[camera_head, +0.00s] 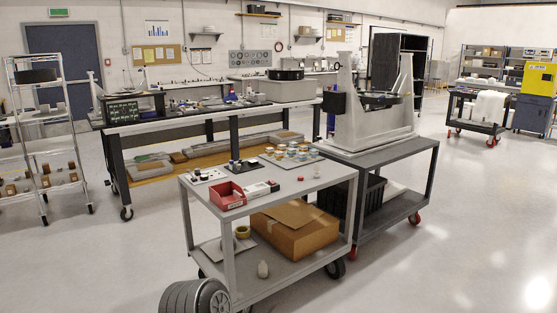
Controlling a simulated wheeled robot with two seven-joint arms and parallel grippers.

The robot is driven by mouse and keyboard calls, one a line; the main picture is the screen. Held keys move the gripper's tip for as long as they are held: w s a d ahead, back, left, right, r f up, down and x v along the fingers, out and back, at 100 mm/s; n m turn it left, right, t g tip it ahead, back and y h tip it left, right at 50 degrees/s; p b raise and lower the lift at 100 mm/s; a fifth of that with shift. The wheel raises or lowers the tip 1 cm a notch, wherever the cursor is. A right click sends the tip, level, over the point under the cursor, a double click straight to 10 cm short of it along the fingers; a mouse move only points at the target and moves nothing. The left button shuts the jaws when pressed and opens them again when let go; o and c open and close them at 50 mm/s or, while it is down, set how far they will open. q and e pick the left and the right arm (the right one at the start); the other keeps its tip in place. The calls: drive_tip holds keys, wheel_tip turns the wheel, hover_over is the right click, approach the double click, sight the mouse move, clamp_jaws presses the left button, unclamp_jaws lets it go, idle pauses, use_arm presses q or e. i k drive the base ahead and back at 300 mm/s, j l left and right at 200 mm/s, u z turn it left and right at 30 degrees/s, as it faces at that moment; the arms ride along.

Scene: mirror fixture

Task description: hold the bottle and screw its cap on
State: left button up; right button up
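No bottle is clear enough to tell for sure. A small pale rounded object (263,269) stands on the lower shelf of the near grey cart; it is too small to tell whether it is a bottle. A small red round piece (300,178) lies on the cart's top, and I cannot tell whether it is a cap. Several small round jars or lids with pale and coloured tops (291,151) sit in a group at the back of the cart top. Neither of my grippers is in view.
The near grey cart (322,181) also bears a red bin (228,196) and a dark tray (243,166). A cardboard box (296,227) is on its lower shelf. A second cart (405,150) with a large grey fixture (370,127) adjoins it.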

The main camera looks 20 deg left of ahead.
sight(317, 169)
drive_tip(key=i+j+u, duration=0.25)
drive_tip(key=i, duration=0.4)
drive_tip(key=i+j+u, duration=0.1)
drive_tip(key=i+u, duration=0.15)
drive_tip(key=i, duration=0.45)
